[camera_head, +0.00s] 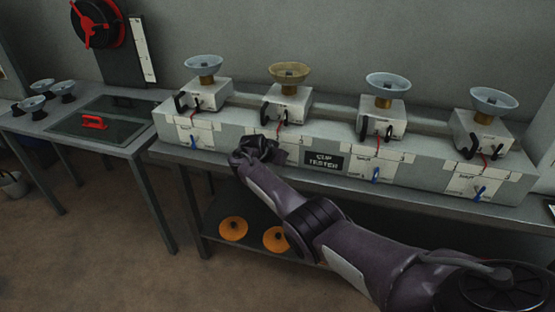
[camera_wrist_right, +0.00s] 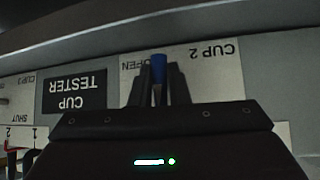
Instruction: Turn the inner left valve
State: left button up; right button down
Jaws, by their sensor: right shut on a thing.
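The inner left valve is a blue handle (camera_wrist_right: 158,68) on the white panel labelled CUP 2 (camera_wrist_right: 207,60), which appears upside down in the wrist view. My right gripper (camera_wrist_right: 158,84) has its two dark fingers on either side of this handle and is shut on it. The word OPEN is printed beside the handle. In the head view my right gripper (camera_head: 262,150) is at the front of the long grey tester, under the second cup from the left (camera_head: 289,73), and hides the handle there. My left gripper is in neither view.
The outer left valve (camera_head: 193,141), inner right valve (camera_head: 376,174) and outer right valve (camera_head: 480,192) have blue handles. The CUP TESTER sign (camera_head: 325,161) is right of the gripper. A table (camera_head: 75,134) with several cups stands left. Orange discs (camera_head: 233,229) lie on the lower shelf.

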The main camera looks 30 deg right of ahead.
jog(key=shift+f, duration=0.1)
jog(key=c, duration=1.4)
grip_release()
jog(key=shift+a+r, duration=0.15)
jog(key=shift+r, duration=0.1)
jog(key=p+v, duration=0.1)
jog(key=v, duration=0.6)
jog(key=shift+s+a+p, duration=0.1)
jog(key=shift+s+p, duration=0.05)
jog(key=shift+p, duration=0.2)
